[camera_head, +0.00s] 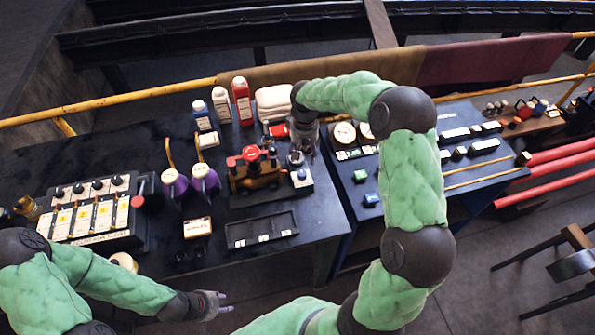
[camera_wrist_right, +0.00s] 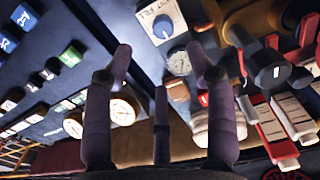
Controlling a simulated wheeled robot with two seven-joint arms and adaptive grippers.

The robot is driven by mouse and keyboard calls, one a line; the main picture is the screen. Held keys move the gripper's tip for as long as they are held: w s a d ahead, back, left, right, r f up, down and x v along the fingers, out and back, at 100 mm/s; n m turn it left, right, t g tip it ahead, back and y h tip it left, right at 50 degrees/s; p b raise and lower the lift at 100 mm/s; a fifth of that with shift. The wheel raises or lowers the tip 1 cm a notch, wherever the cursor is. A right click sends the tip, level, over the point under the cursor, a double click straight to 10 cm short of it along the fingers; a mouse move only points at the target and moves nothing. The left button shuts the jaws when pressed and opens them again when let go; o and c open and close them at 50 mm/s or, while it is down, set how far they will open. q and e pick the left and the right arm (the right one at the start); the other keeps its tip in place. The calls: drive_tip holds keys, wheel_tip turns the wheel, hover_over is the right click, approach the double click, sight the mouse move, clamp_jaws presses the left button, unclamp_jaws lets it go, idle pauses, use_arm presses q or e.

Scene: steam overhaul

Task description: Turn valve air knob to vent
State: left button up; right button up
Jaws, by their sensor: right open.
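A white plate (camera_wrist_right: 160,12) with partly readable lettering, "ENT" among it, carries a round blue knob (camera_wrist_right: 163,27) at the top middle of the right wrist view; I take this as the valve air knob. In the head view the plate (camera_head: 302,185) and its small blue knob (camera_head: 301,174) stand right of the red-topped brass valve (camera_head: 255,168). My right gripper (camera_wrist_right: 160,65) is open and empty, its fingers pointing toward the plate but apart from it. In the head view it (camera_head: 304,150) hangs just behind the plate, partly hidden by my arm. My left gripper (camera_head: 222,303) is open and empty at the front edge.
A grey dial (camera_wrist_right: 178,62) and a black knob (camera_wrist_right: 270,70) sit close to the right fingers. Red and white bottles (camera_head: 241,100) stand behind. A black tray (camera_head: 262,230) lies in front. The gauge panel (camera_head: 345,133) is on the right.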

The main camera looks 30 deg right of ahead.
sight(303, 173)
drive_tip(key=f, duration=0.7)
drive_tip(key=f+b, duration=0.1)
drive_tip(key=f, duration=0.3)
drive_tip(key=shift+w+f, duration=0.25)
drive_tip(key=shift+w, duration=0.05)
drive_tip(key=shift+c, duration=0.2)
clamp_jaws()
